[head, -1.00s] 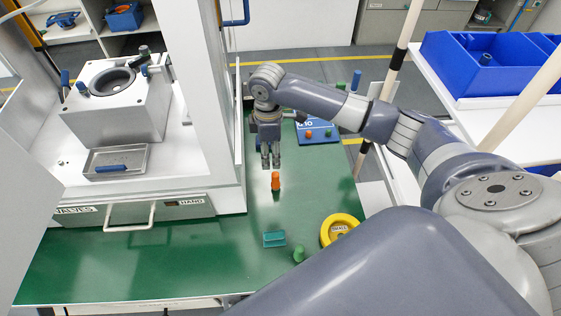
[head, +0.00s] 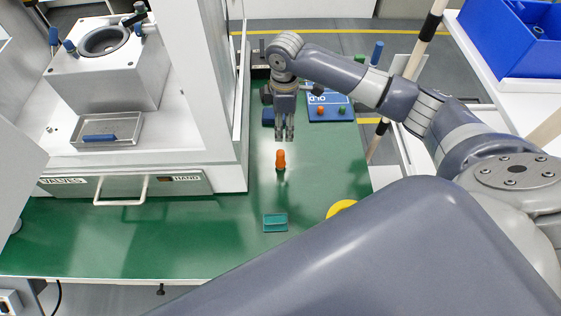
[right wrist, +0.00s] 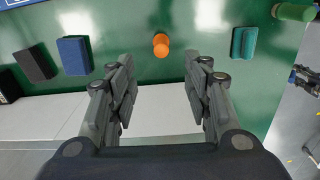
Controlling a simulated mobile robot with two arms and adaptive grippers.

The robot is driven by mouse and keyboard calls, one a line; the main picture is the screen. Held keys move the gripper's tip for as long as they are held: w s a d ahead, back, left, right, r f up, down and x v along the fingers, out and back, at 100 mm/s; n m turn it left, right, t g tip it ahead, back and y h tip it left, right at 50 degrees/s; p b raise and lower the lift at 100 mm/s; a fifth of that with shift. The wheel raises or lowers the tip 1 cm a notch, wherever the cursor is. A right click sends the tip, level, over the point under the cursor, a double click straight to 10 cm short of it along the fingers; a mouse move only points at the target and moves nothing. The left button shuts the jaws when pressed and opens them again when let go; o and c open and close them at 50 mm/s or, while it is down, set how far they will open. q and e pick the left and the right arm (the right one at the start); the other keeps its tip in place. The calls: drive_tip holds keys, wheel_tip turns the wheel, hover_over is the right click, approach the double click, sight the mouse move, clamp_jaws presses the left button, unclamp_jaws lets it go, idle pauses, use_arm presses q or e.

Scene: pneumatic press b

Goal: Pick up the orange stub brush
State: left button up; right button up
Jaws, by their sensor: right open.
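The orange stub brush (head: 281,159) stands upright on the green table, in front of the press. It also shows in the right wrist view (right wrist: 161,45), beyond the fingertips and about midway between them. My right gripper (head: 285,135) points down, just behind and above the brush in the head view, apart from it. Its two fingers (right wrist: 162,88) are spread with nothing between them. My left gripper is not in view.
A teal block (head: 275,222) lies nearer on the green table (head: 230,250). A yellow ring (head: 341,208) is partly hidden by my arm. A blue board (head: 331,113) with small pegs lies behind. The white press (head: 205,95) borders the left, blue bins (head: 510,40) the right.

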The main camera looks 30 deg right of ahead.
sight(280, 152)
wheel_tip(280, 152, down, 4)
drive_tip(key=b, duration=0.2)
drive_tip(key=shift+w+b, duration=0.1)
drive_tip(key=shift+b, duration=0.25)
drive_tip(key=shift+f, duration=0.3)
wheel_tip(280, 152, down, 4)
drive_tip(key=shift+f+p, duration=0.2)
drive_tip(key=shift+p, duration=0.15)
drive_tip(key=f, duration=0.2)
drive_tip(key=a+f+p, duration=0.1)
drive_tip(key=f, duration=0.1)
drive_tip(key=shift+f, duration=0.4)
drive_tip(key=shift+d+f, duration=0.1)
drive_tip(key=shift+f, duration=0.35)
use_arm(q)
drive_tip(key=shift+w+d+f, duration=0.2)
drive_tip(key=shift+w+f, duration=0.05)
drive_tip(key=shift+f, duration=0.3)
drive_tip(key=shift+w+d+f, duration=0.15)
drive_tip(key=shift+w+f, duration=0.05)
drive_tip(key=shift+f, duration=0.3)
use_arm(e)
clamp_jaws()
